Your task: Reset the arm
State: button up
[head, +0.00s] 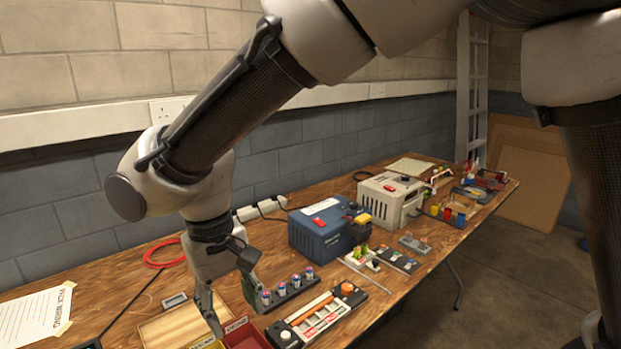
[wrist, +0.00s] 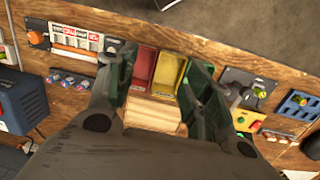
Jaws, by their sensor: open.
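My gripper (head: 232,308) hangs pointing down over the front part of the wooden bench in the head view, its fingers spread apart. In the wrist view my gripper (wrist: 160,85) is open with nothing between its fingers. Below it lie a red tray (wrist: 142,68), a yellow tray (wrist: 168,74) and a light wooden box (wrist: 155,115).
A battery rack (head: 288,292) and a panel with an orange knob (head: 318,318) stand right of my gripper. A blue charger (head: 320,226) and a beige charger (head: 392,196) stand farther along the bench. A red cable loop (head: 166,253) lies near the wall.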

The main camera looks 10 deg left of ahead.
jog(key=w+d+r+y, duration=0.1)
jog(key=w+d+r, duration=0.2)
jog(key=d, duration=0.6)
jog(key=w+d+r, duration=0.2)
jog(key=w+d, duration=0.2)
jog(key=d, duration=0.5)
jog(key=w+d+r+y, duration=0.1)
jog(key=w+d+r, duration=0.2)
jog(key=d, duration=0.6)
jog(key=s+d+r+m+t, duration=0.1)
jog(key=s+d+m, duration=0.1)
jog(key=d, duration=0.6)
jog(key=s+d+r+m+t, duration=0.2)
jog(key=d+m, duration=0.2)
jog(key=d, duration=0.5)
jog(key=s+d+r+m+t, duration=0.1)
jog(key=s+d+m, duration=0.1)
jog(key=d, duration=0.7)
jog(key=shift+s+r+m+t+h, duration=0.3)
jog(key=shift+s+m+h, duration=0.1)
jog(key=shift+s, duration=0.15)
